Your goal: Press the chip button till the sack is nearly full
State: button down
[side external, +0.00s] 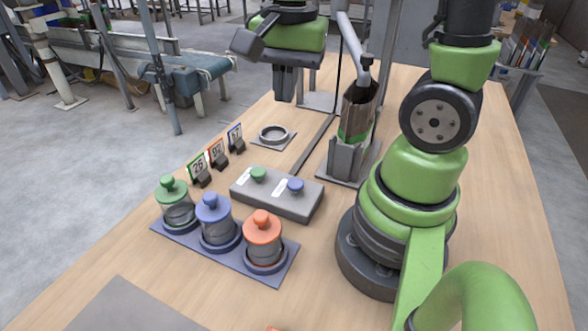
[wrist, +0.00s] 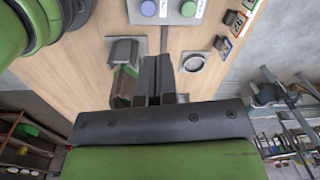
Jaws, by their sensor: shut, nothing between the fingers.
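A grey button box (side external: 277,197) on the table carries a green button (side external: 258,174) and a blue button (side external: 296,185). Each has a white label too small to read, so I cannot tell which is the chip button. Both also show at the top of the wrist view, blue (wrist: 148,8) and green (wrist: 188,9). The sack (side external: 356,118), dark above with a green band below, stands upright in a grey holder (side external: 347,160) under a metal spout (side external: 365,72). Its fill level is unclear. My gripper (side external: 285,98) is shut and empty, raised behind the button box, left of the sack.
A tray (side external: 203,250) holds three lidded jars, green (side external: 176,204), blue (side external: 215,220) and orange (side external: 263,240), in front of the box. Numbered cards (side external: 217,153) stand at the left edge. A ring on a plate (side external: 273,134) lies behind the box.

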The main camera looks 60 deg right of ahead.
aim_at(294, 182)
jog(key=f+m, duration=0.1)
jog(key=d+f+m+g, duration=0.1)
jog(key=shift+w+d+f+g, duration=0.2)
jog(key=shift+f+g, duration=0.1)
jog(key=shift+f, duration=0.1)
jog(key=f, duration=0.8)
jog(key=s+f, duration=0.1)
jog(key=f, duration=0.3)
jog(key=shift+a+f, duration=0.1)
jog(key=shift+f, duration=0.9)
jog(key=shift+f, duration=0.9)
jog(key=shift+s, duration=0.15)
dwell(4.2)
